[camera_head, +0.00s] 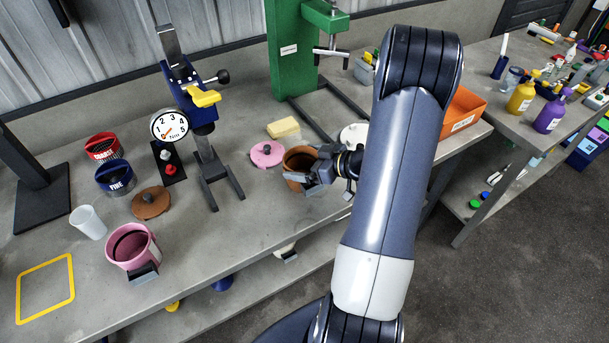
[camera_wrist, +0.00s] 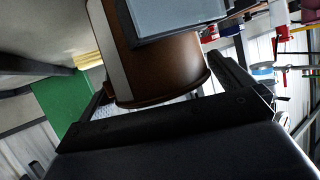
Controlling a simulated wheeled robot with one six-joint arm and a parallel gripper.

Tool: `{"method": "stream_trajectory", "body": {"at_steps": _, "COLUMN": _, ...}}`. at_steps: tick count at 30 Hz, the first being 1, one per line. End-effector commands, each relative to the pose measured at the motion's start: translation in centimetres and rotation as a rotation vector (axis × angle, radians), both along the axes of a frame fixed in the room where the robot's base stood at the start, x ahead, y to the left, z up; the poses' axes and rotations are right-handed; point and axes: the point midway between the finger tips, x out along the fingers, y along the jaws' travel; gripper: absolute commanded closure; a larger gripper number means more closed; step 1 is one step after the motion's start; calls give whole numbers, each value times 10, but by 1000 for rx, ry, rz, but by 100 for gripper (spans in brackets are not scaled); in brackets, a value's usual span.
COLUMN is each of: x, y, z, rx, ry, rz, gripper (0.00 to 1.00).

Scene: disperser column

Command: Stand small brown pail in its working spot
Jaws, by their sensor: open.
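The small brown pail (camera_head: 296,161) stands upright on the bench, right of the blue column. It also shows large in the wrist view (camera_wrist: 175,75), with a grey block-shaped handle (camera_wrist: 180,15) on its side. My gripper (camera_head: 322,173) is open at the pail's right side, with its fingers on either side of the pail in the wrist view; contact cannot be told. The blue disperser column (camera_head: 190,100) has a yellow lever, a dial gauge (camera_head: 170,126) and a forked base (camera_head: 220,187). A yellow square outline (camera_head: 45,288) on the bench at front left is empty.
A pink pail (camera_head: 133,247), white cup (camera_head: 88,222), brown lid (camera_head: 151,203), blue tub (camera_head: 115,180) and red tub (camera_head: 104,148) stand at left. A pink lid (camera_head: 267,154) and yellow block (camera_head: 283,128) lie near the brown pail. A green press (camera_head: 291,50) stands behind.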

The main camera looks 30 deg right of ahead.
Motion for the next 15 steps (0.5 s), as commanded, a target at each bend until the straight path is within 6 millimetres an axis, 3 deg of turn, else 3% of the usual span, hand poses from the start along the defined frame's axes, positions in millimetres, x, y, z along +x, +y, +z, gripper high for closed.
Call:
{"method": "stream_trajectory", "body": {"at_steps": 6, "x": 0, "y": 0, "z": 0, "rx": 0, "ry": 0, "rz": 0, "gripper": 2}}
{"method": "stream_trajectory", "body": {"at_steps": 15, "x": 0, "y": 0, "z": 0, "rx": 0, "ry": 0, "rz": 0, "gripper": 26}}
